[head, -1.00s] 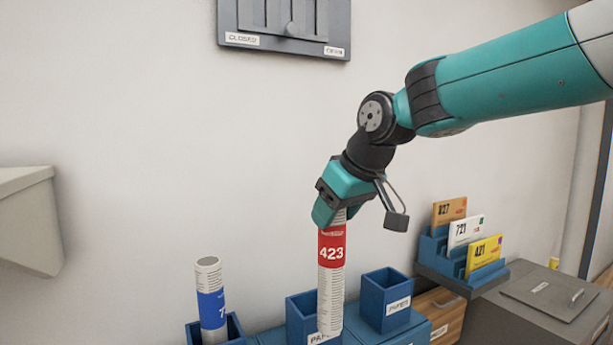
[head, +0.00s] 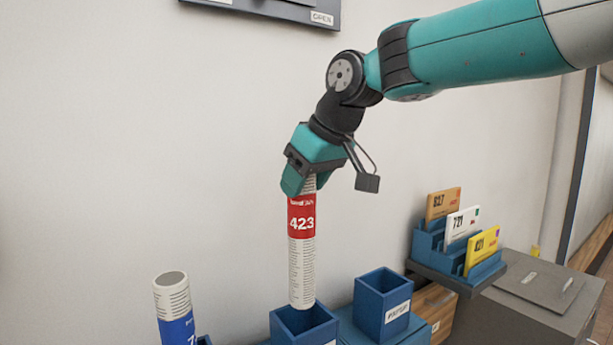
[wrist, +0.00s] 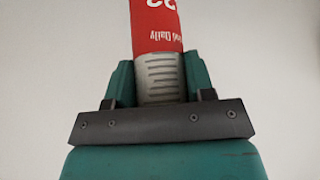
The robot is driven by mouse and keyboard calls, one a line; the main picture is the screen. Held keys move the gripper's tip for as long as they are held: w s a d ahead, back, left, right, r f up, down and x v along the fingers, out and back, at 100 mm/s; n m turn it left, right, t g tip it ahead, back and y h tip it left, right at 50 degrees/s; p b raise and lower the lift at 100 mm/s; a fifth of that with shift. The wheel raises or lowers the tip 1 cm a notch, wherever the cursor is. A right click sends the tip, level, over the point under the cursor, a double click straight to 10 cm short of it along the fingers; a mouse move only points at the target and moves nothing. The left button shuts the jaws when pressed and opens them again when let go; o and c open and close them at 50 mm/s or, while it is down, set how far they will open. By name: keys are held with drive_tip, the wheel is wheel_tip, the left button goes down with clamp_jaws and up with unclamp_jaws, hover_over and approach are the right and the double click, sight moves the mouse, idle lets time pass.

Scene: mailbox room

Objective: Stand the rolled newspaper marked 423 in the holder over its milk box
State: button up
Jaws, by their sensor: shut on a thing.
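The rolled newspaper marked 423 (head: 301,262) is white with a red band and hangs upright from my gripper (head: 305,187). My gripper is shut on its top end. In the wrist view the newspaper (wrist: 156,28) sits between the two fingers of my gripper (wrist: 160,75). Its lower end shows in front of the opening of a blue square holder (head: 312,336). The end looks just above that opening, and I cannot tell its exact depth. The milk box under this holder is mostly out of frame, and no number on it is readable.
Another rolled newspaper with a blue band (head: 176,330) stands at the lower left. An empty blue holder (head: 384,310) is to the right. A blue rack (head: 457,262) with cards 827, 721 and 421 stands further right, near a grey box (head: 530,305). A plain wall is behind.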

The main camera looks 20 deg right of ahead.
sight(312, 234)
drive_tip(key=shift+f+b, duration=4.55)
drive_tip(key=shift+f, duration=1.25)
drive_tip(key=o, duration=1.3)
drive_tip(key=shift+s+r, duration=0.1)
drive_tip(key=p+v, duration=0.1)
drive_tip(key=v, duration=1.6)
drive_tip(key=shift+d+r+p, duration=0.15)
drive_tip(key=shift+p, duration=0.25)
